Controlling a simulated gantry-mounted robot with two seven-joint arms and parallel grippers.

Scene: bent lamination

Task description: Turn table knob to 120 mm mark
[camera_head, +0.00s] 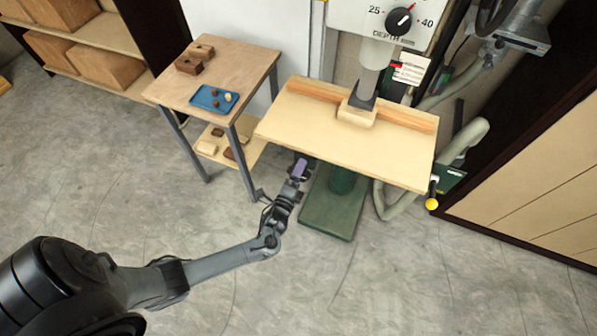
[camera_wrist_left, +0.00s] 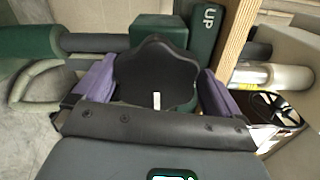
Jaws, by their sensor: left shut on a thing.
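The table knob (camera_wrist_left: 155,72) is black and lobed, with a small white mark on its face, in the left wrist view. My left gripper (camera_head: 300,168) is at the front left edge of the drill press table (camera_head: 350,152), low beside it. Its purple fingers lie on both sides of the knob, shut on it. In the head view the knob is hidden by the table and gripper. No 120 mm mark or scale can be read in either view. My right gripper is not in view.
A depth dial (camera_head: 401,20) sits on the machine head above. A yellow-ended handle (camera_head: 431,203) hangs at the table's right. A side table with a blue tray (camera_head: 214,99) stands left. The green base (camera_head: 330,207) is below. The floor in front is clear.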

